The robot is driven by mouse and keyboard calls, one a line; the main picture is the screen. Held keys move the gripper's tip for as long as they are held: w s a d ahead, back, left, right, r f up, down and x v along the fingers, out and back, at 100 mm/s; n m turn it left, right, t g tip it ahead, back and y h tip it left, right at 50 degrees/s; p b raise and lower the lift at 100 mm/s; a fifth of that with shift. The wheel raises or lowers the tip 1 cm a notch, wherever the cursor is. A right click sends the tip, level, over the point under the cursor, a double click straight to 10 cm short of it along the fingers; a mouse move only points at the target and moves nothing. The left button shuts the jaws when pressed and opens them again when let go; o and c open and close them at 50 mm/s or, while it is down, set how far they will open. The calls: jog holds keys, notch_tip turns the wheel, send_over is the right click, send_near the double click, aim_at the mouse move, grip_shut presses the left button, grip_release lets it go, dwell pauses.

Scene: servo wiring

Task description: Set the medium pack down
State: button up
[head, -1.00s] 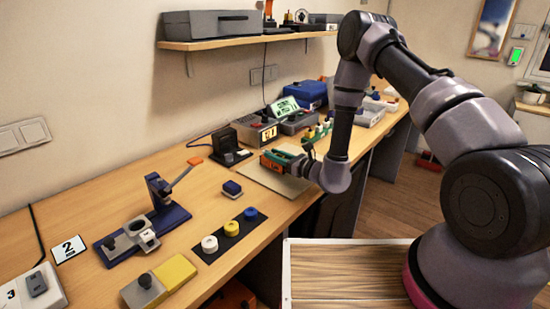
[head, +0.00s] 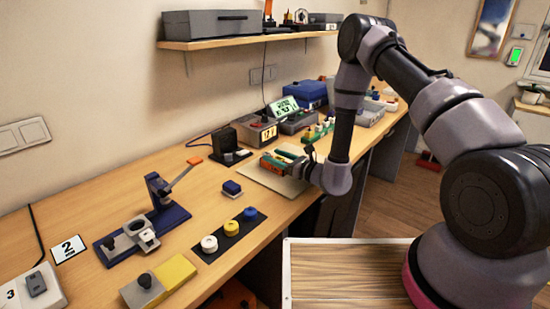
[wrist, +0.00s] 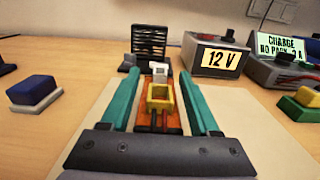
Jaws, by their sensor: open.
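An orange pack with a yellow connector (wrist: 160,98) on top lies between my gripper's fingers in the wrist view. I take it to be the medium pack; its near end is hidden by the gripper body. My gripper (head: 281,160) is open, with its teal fingers either side of the pack, low over a beige mat (head: 262,182). The mat also shows in the wrist view (wrist: 262,135). The pack appears to rest on the mat, though its underside is hidden.
A black slotted stand (wrist: 149,38) is beyond the pack. A 12 V box (wrist: 213,58) and a charger (wrist: 285,72) stand behind right. A blue-topped block (head: 231,188) sits left of the mat. A black strip (head: 230,238) with white, yellow and blue knobs lies nearer.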

jog(key=v, duration=1.1)
jog(key=shift+s+d, duration=0.15)
jog(key=shift+d, duration=0.05)
notch_tip(320, 180, up, 13)
jog(key=s+a+n+g+y, duration=0.2)
jog(key=a+n+g+y, duration=0.15)
jog(key=n+g, duration=0.3)
jog(key=s+d+r+n+g+h, duration=0.2)
jog(key=s+r+n+g+h, duration=0.1)
jog(key=s+r+n+g, duration=0.55)
jog(key=s+d+r+n+t+h, duration=0.3)
jog(key=s+d+r+t+h, duration=0.1)
jog(key=d+r, duration=0.4)
jog(key=s+d+r+n+t+h, duration=0.3)
jog(key=s+d+r+t+h, duration=0.2)
jog(key=d, duration=0.6)
notch_tip(320, 180, up, 4)
jog(key=t+h, duration=0.2)
jog(key=h, duration=0.1)
jog(key=shift+s+d+h, duration=0.2)
jog(key=shift+d+h, duration=0.15)
jog(key=shift+d, duration=0.05)
